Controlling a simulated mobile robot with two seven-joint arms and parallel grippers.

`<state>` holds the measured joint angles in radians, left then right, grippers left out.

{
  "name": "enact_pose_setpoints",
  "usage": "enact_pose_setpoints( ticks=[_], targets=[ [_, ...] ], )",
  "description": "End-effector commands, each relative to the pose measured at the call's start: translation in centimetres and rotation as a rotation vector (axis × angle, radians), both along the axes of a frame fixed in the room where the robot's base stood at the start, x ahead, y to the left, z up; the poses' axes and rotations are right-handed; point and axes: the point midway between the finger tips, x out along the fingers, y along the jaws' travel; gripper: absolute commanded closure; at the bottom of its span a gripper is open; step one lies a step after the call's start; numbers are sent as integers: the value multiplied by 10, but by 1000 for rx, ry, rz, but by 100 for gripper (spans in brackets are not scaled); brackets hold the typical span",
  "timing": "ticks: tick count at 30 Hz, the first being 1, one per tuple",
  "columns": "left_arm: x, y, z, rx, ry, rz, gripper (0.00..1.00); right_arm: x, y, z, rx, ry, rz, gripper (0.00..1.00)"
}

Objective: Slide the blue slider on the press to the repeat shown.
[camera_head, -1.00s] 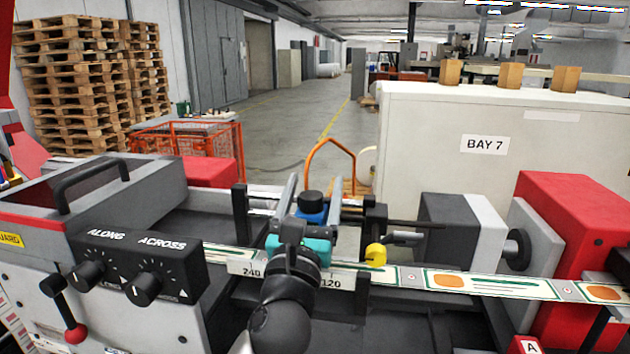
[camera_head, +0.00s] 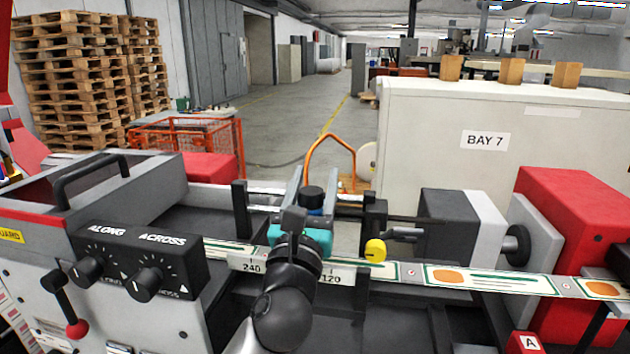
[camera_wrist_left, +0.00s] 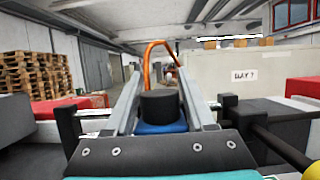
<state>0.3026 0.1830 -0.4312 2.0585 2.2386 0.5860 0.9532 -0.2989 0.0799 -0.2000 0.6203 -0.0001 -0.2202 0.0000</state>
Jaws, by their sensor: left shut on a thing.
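The blue slider (camera_head: 311,210) with a round black knob (camera_head: 313,198) sits on the press behind a white scale (camera_head: 290,268). The scale reads 240 at left and 120 at right; the marks between are hidden by my left arm. My left gripper (camera_head: 312,186), with a teal body, is shut on the slider, its two grey fingers either side of the knob. In the left wrist view the black knob (camera_wrist_left: 160,104) and blue slider (camera_wrist_left: 161,128) lie between the fingers. The printed label web (camera_head: 490,279) runs across the press. My right gripper is not in view.
A yellow knob (camera_head: 375,250) on a black post stands just right of the slider. A black upright (camera_head: 240,208) stands to its left. A control box (camera_head: 140,262) with ALONG and ACROSS dials is at the left. Red housing (camera_head: 570,220) is at the right.

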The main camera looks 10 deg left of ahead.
Motion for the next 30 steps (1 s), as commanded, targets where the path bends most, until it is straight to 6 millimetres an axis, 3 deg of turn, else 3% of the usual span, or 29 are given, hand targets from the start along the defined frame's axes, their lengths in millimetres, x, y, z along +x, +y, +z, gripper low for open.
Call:
enact_pose_setpoints(
  ticks=[3, 17, 30],
  targets=[
    [0, 0, 0, 0, 0, 0, 100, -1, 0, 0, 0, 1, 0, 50],
    [0, 1, 0, 1, 1, 0, 100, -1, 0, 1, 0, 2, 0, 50],
    [0, 78, 0, 4, 3, 4, 100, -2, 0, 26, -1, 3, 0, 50]
  ],
)
